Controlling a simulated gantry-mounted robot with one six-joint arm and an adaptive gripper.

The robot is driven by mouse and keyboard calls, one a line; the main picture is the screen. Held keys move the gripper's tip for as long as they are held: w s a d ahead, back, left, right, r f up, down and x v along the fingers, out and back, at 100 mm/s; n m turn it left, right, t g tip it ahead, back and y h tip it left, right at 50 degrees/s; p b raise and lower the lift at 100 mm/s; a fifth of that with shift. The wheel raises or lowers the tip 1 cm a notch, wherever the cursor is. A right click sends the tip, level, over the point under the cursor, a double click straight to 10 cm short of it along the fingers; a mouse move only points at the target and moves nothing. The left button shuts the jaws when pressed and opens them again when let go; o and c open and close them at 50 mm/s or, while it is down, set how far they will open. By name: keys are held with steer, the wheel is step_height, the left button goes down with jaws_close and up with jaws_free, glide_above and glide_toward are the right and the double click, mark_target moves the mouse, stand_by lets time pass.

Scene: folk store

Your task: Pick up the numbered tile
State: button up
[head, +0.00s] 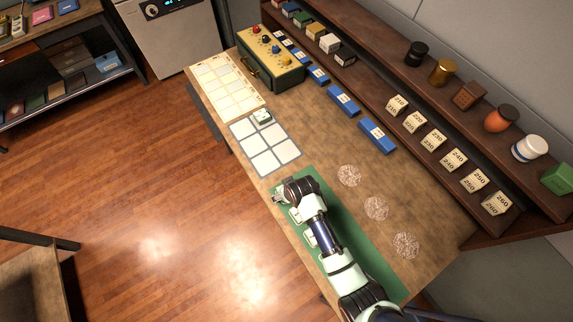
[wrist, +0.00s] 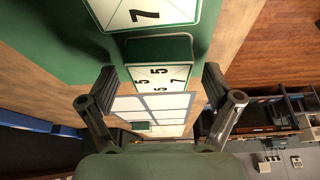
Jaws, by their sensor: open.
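White numbered tiles with green sides lie on the green mat. In the wrist view, one tile (wrist: 160,72) showing 5, 5 and 7 sits between the tips of my open gripper (wrist: 160,78), with a gap on each side. Another tile (wrist: 145,14), showing a 7, is at the top edge, partly cut off. One tile (head: 262,117) rests in a top cell of the white grid board (head: 266,147).
A cream card sheet (head: 224,84) and a green box with coloured knobs (head: 271,59) stand beyond the grid. Blue blocks (head: 376,136) line the shelf side. Three pale round patches (head: 376,208) mark the bare tabletop. Shelves with numbered blocks and jars (head: 441,72) bound the right.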

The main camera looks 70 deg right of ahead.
steer(key=c, duration=1.4)
steer(key=shift+o, duration=0.2)
steer(key=shift+r, duration=0.15)
step_height(320, 180, up, 20)
steer(key=p, duration=0.2)
steer(key=shift+p, duration=0.4)
